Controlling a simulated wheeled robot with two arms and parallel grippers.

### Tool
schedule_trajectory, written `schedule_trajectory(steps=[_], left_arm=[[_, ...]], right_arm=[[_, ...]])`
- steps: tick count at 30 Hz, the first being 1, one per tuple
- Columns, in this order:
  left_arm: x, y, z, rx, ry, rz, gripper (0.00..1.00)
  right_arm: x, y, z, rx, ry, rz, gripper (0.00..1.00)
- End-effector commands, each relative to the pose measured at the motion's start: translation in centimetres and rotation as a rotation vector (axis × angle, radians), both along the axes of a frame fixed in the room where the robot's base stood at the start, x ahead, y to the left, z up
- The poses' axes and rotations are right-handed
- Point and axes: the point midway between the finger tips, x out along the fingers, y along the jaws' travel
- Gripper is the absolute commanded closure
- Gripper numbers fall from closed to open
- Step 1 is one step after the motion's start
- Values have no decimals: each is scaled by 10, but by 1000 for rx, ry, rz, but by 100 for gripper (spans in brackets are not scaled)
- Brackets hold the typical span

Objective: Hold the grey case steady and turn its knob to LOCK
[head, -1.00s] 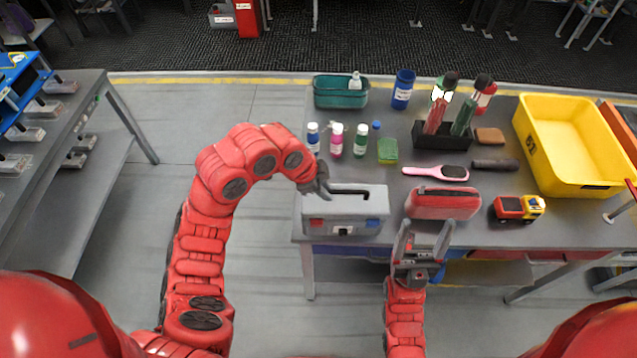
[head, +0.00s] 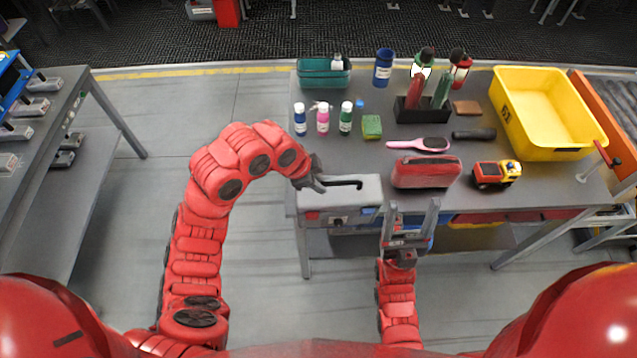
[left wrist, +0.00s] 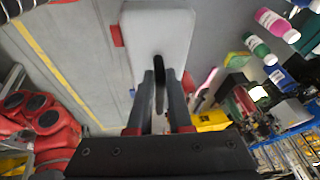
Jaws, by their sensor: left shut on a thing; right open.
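The grey case (head: 345,192) is at the left front of the table in the head view, its dark handle (head: 347,184) on top. Its front face has a red patch and a blue patch; the knob and its markings are too small to read. My left gripper (head: 318,184) is shut at the left part of the handle. In the left wrist view the handle (left wrist: 160,95) lies between the fingers, with the case's pale top (left wrist: 157,32) beyond. My right gripper (head: 414,207) is open and empty, fingers upward, at the table's front edge, right of the case.
A red pouch (head: 426,173) lies right of the case, with a toy truck (head: 496,174) further right. Small bottles (head: 322,119), a green sponge (head: 372,127) and a pink brush (head: 418,144) are behind. A yellow bin (head: 545,110) stands at the right.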

Motion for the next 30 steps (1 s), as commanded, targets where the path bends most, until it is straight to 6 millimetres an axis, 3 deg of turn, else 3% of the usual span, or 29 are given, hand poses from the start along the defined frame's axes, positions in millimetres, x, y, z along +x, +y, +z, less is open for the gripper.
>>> schedule_trajectory(steps=[5, 18, 24, 30], left_arm=[[28, 2, 4, -12, -1, 13, 100], [129, 17, 2, -29, 32, 33, 100], [150, 17, -8, -24, 62, 10, 100], [154, 15, -17, -17, 91, -13, 100]], right_arm=[[0, 0, 0, 0, 0, 0, 30], [0, 0, 0, 0, 0, 0, 30], [0, 0, 0, 0, 0, 0, 30], [0, 0, 0, 0, 0, 0, 30]])
